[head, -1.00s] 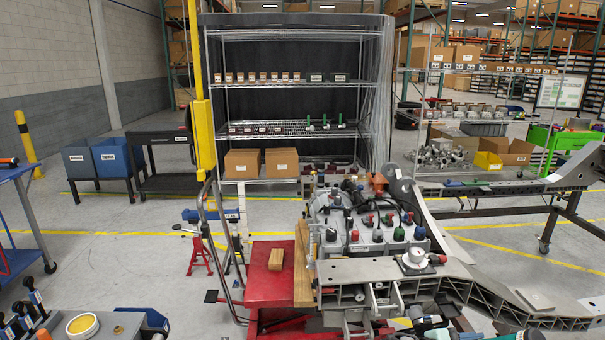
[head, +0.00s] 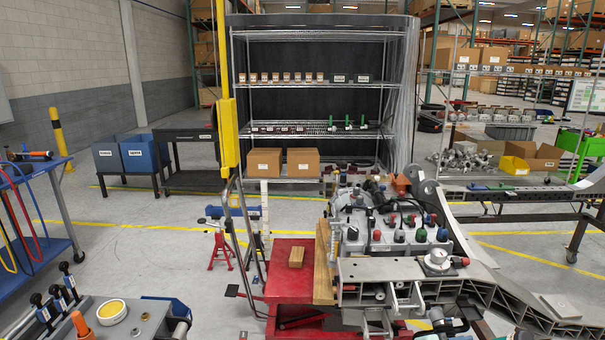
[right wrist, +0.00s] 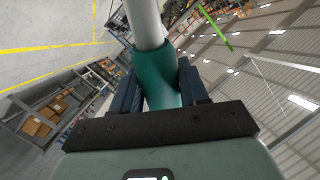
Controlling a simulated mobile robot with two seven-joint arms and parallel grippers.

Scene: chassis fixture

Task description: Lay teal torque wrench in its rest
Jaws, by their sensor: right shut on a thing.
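In the right wrist view my right gripper (right wrist: 158,95) is shut on the teal grip of the torque wrench (right wrist: 158,70). A blue finger lies on each side of the grip. The wrench's pale grey shaft (right wrist: 147,22) runs away from the gripper to the top edge; its far end is out of frame. Neither gripper shows clearly in the head view. I cannot make out an empty rest for the wrench.
A grey bench (head: 140,325) at lower left holds black-handled tools, an orange handle and a yellow-topped tin (head: 111,309). A blue cart (head: 35,215) stands at left. The metal chassis (head: 400,270) and red stand (head: 290,258) fill the centre right.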

